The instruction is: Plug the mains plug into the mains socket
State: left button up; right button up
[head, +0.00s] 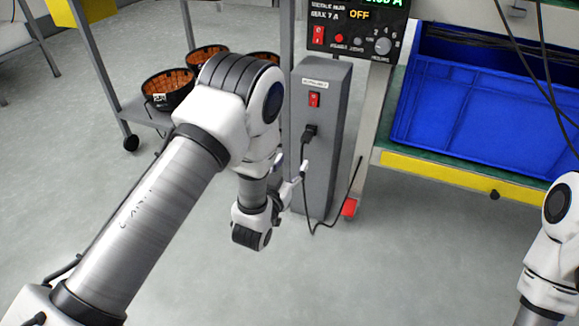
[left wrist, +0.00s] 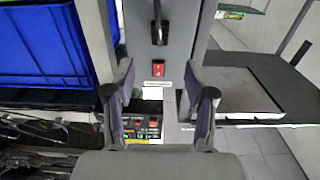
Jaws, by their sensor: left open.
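The black mains plug (head: 309,132) sits at the mains socket on the front of a grey power box (head: 329,160), below a red switch (head: 314,100). The plug covers the socket face, so how deep it is seated cannot be told. Its black cord (head: 304,190) hangs down to the floor. My left gripper (head: 298,181) is beside the box, below the plug. In the left wrist view, which is upside down, the plug (left wrist: 160,32) shows beyond the open, empty fingers (left wrist: 159,90), apart from them. My right gripper is out of view; only its arm shows.
A bench with a blue crate (head: 480,115) and a yellow front edge (head: 455,178) stands right of the box. An instrument panel (head: 358,28) is above it. A cart (head: 140,108) with black bins of orange parts is at left. The floor in front is clear.

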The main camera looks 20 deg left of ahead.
aim_at(307, 137)
pick_arm(q)
jog(key=shift+s, duration=0.5)
jog(key=shift+c, duration=0.3)
jog(key=c, duration=0.6)
jog(key=shift+m, duration=0.6)
grip_shut()
jog(key=w+m+b, duration=0.3)
jog(key=w+m, duration=0.3)
jog(key=shift+w, duration=0.35)
jog(key=shift+d+r, duration=0.1)
